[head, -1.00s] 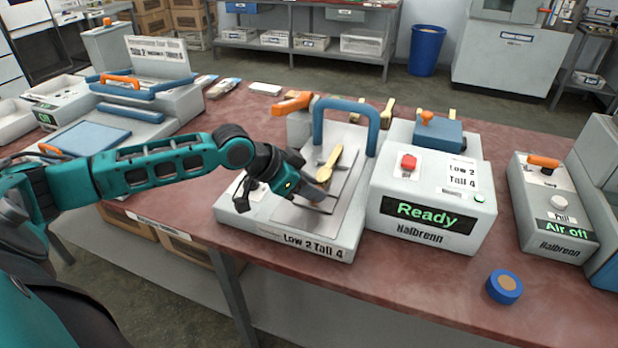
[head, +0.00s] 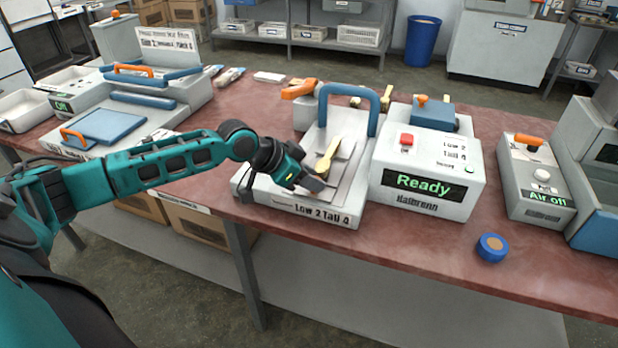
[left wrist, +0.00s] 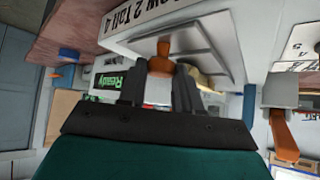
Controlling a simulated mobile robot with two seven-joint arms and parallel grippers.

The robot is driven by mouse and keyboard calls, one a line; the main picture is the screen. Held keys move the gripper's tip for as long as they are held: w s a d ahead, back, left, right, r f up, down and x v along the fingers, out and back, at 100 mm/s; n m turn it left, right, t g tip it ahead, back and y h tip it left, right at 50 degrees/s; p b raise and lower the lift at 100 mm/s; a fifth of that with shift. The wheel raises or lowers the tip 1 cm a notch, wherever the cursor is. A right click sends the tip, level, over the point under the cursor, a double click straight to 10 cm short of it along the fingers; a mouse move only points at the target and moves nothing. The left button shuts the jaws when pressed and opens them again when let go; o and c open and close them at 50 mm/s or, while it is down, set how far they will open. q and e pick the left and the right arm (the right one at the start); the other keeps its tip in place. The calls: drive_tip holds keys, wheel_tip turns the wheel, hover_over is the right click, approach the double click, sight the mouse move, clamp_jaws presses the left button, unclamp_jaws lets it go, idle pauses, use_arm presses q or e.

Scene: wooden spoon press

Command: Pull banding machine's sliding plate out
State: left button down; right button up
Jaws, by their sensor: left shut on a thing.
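The banding machine (head: 290,203) is a pale unit labelled "Low 2 Tall 4" with a blue arch handle (head: 372,97). Its grey sliding plate (head: 345,178) lies flat on the front part, with a wooden spoon (head: 327,158) above it. My left gripper (head: 318,186) reaches in from the left over the plate's front. In the left wrist view, its fingers are shut around an orange-brown knob (left wrist: 162,62) on the plate (left wrist: 195,45). The gripper hides part of the plate in the head view. My right gripper is not in view.
A control box (head: 428,180) reading "Ready" stands close on the right, with a red button. An orange-handled clamp (head: 299,90) is behind the plate. A grey "Air off" box (head: 535,185) and blue roll (head: 491,248) are farther right.

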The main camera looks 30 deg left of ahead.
use_arm(q)
drive_tip(key=shift+s+d+f, duration=0.15)
drive_tip(key=shift+s+f, duration=0.05)
drive_tip(key=c, duration=1.2)
unclamp_jaws()
drive_tip(key=o, duration=0.3)
drive_tip(key=shift+s+r, duration=0.15)
drive_tip(key=shift+o, duration=0.4)
drive_tip(key=p+v, duration=0.2)
drive_tip(key=v, duration=1)
drive_tip(key=shift+a+r, duration=0.3)
drive_tip(key=shift+r, duration=0.05)
drive_tip(key=shift+s, duration=0.15)
